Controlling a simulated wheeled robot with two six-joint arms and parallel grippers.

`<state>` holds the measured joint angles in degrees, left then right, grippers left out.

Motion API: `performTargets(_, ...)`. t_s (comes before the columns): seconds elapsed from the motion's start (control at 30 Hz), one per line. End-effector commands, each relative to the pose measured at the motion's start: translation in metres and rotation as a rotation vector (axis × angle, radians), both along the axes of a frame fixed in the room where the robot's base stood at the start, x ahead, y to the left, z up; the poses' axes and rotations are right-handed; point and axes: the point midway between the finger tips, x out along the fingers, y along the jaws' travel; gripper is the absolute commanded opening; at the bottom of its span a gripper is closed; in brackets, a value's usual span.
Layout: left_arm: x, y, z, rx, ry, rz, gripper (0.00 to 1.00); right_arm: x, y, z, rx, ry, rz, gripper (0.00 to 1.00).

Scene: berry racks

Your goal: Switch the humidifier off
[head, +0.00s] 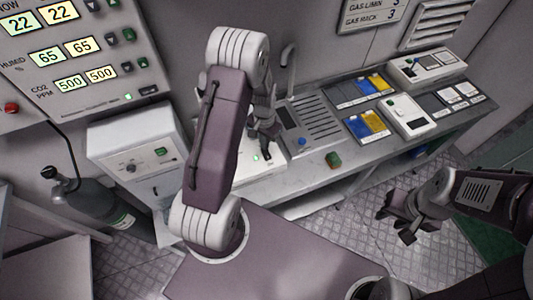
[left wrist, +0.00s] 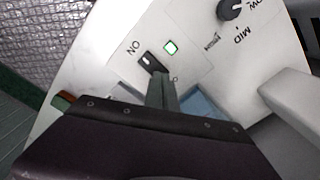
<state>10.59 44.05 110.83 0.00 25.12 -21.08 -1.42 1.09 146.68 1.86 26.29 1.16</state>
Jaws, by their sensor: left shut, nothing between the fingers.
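The humidifier is a white unit (head: 250,168) on the bench, partly hidden behind my left arm in the head view. The left wrist view shows its white panel (left wrist: 110,60) with a black rocker switch (left wrist: 151,62) beside an ON label. A small green light (left wrist: 171,47) next to the switch is lit. A black knob (left wrist: 231,9) with LOW and MID marks sits further along the panel. My left gripper (head: 265,154) is shut and empty, its fingertips (left wrist: 157,76) right at the switch; contact is unclear. My right gripper (head: 392,217) is open and empty, away from the bench.
A control panel (head: 85,85) with lit readouts is on the left wall, above a white box (head: 135,140) with a knob. A gas cylinder (head: 95,205) stands at left. Blue-yellow trays (head: 370,126) and small devices line the bench at right.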

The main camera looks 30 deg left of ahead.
Motion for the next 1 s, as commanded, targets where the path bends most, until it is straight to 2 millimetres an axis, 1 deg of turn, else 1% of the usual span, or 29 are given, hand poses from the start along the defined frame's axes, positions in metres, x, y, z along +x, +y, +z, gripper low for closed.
performTargets(0.57, 0.0, 0.0, -0.0003, 0.0, 0.0, 0.0, 0.0, 0.0, 0.0, -0.0002, 0.0, 0.0, 0.0, 0.36)
performTargets(1.0, 0.0, 0.0, -0.0067, 0.0, 0.0, 0.0, 0.0, 0.0, 0.0, -0.0049, 0.0, 0.0, 0.0, 0.36)
